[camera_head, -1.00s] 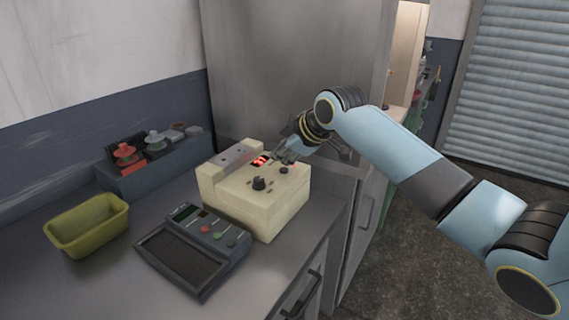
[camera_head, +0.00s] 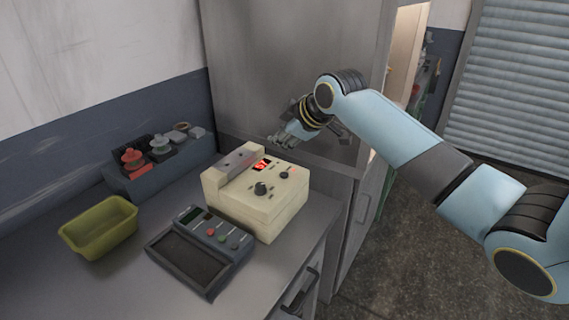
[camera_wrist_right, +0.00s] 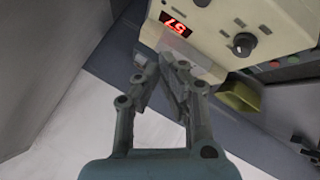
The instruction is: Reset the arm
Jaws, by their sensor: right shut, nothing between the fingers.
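My right arm comes in from the right in the head view. My right gripper (camera_head: 278,141) is just above and behind the back edge of the cream box-shaped device (camera_head: 265,215), apart from it. Its fingers are shut with nothing between them. In the right wrist view, the gripper (camera_wrist_right: 160,60) points toward the same cream device (camera_wrist_right: 280,25), whose red lit display (camera_wrist_right: 175,25) and black knob (camera_wrist_right: 243,44) show. My left gripper is not in view.
A dark scale-like device (camera_head: 200,252) sits in front of the cream device. A yellow-green bin (camera_head: 100,230) stands at the left. A dark rack (camera_head: 155,170) with red and grey items is against the wall. A tall grey cabinet (camera_head: 275,65) stands behind. Bare counter (camera_head: 75,290) is at front left.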

